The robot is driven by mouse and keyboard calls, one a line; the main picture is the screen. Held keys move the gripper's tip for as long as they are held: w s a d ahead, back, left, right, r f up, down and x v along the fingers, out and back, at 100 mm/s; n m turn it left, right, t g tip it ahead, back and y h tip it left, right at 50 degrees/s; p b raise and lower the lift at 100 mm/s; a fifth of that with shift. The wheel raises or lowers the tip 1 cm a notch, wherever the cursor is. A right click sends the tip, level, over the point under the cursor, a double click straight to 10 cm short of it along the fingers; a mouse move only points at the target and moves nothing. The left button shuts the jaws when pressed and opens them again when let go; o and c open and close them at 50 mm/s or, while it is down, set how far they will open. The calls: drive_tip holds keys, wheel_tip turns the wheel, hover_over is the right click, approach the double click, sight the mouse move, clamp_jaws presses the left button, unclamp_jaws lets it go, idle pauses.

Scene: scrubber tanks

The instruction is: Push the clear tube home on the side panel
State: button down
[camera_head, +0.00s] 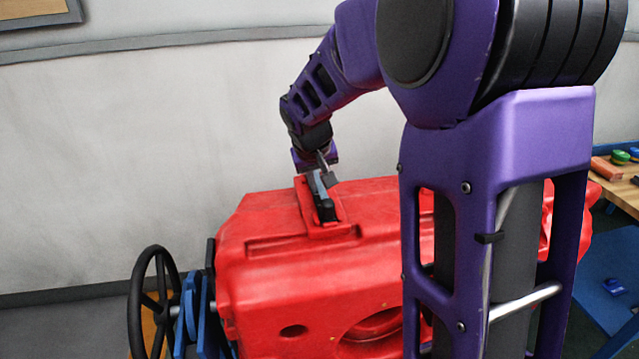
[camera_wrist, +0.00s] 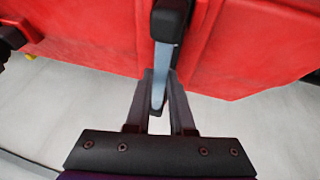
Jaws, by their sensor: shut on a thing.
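The clear tube (camera_wrist: 162,66) shows in the wrist view as a pale blue-grey strip. One end meets a black fitting (camera_wrist: 171,20) on the red tank, and the other lies between my fingers. How deep the tube sits in the fitting cannot be told. My gripper (camera_wrist: 161,82) is shut on the tube near the red tank's edge. In the head view my gripper (camera_head: 325,172) is above the tank's top. The tube (camera_head: 316,186) shows there as a short grey piece, with the black fitting (camera_head: 326,209) just below it in a recess.
The red tank (camera_head: 270,265) fills the middle, with a black handwheel (camera_head: 135,300) and blue frame parts (camera_head: 205,320) at its left. A pale wall (camera_head: 130,150) stands behind. A wooden bench (camera_head: 615,185) with small parts is at the right edge. My own arm hides the tank's right part.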

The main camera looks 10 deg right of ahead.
drive_tip(key=shift+c, duration=1.1)
unclamp_jaws()
drive_tip(key=shift+p+v, duration=1.05)
drive_tip(key=shift+v, duration=1.2)
drive_tip(key=shift+r+p, duration=1.75)
drive_tip(key=shift+r, duration=0.75)
